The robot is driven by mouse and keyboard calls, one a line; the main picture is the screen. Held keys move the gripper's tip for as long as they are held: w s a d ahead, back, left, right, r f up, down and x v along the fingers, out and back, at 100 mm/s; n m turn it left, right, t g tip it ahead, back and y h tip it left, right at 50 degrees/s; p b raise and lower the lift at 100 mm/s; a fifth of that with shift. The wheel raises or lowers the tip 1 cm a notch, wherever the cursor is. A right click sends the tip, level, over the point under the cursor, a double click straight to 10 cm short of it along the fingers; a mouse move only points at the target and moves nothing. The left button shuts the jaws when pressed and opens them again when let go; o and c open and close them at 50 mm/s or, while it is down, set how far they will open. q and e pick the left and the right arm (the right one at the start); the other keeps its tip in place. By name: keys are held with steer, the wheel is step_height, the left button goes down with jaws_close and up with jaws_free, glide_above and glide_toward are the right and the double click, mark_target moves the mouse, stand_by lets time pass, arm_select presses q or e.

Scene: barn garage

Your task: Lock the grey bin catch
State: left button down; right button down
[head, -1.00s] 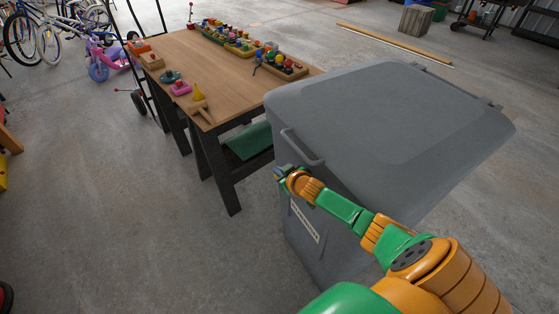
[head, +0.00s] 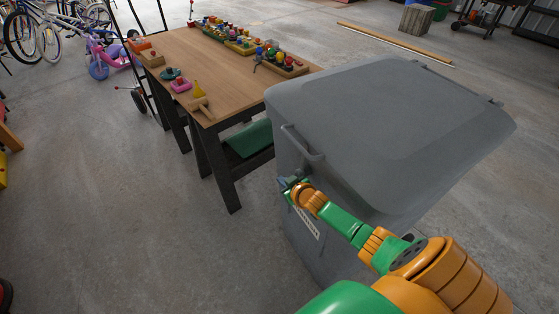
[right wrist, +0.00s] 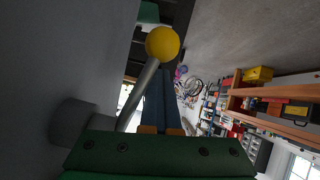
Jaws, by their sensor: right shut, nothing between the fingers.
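The grey bin (head: 400,125) stands at the right in the head view with its lid down. Its catch shows in the right wrist view as a grey lever (right wrist: 139,92) with a yellow ball knob (right wrist: 163,43), coming from a round hub (right wrist: 72,120) on the bin's wall. My right gripper (head: 286,182) is at the bin's front side, below the lid handle (head: 303,145), and hides the catch in the head view. In the right wrist view its fingers (right wrist: 162,88) are shut and empty, close beside the lever; I cannot tell whether they touch it. My left gripper is out of view.
A wooden workbench (head: 217,75) with several colourful toys stands left of the bin, its near leg close to the bin. Bikes (head: 45,35) are at the far left. The concrete floor left of the bin is clear.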

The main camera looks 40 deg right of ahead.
steer(key=shift+s+f, duration=0.3)
stand_by(0.5)
steer(key=d+p+v, duration=0.1)
steer(key=p+v, duration=0.2)
steer(key=v, duration=0.4)
steer(key=shift+a+r, duration=0.2)
steer(key=shift+a, duration=0.3)
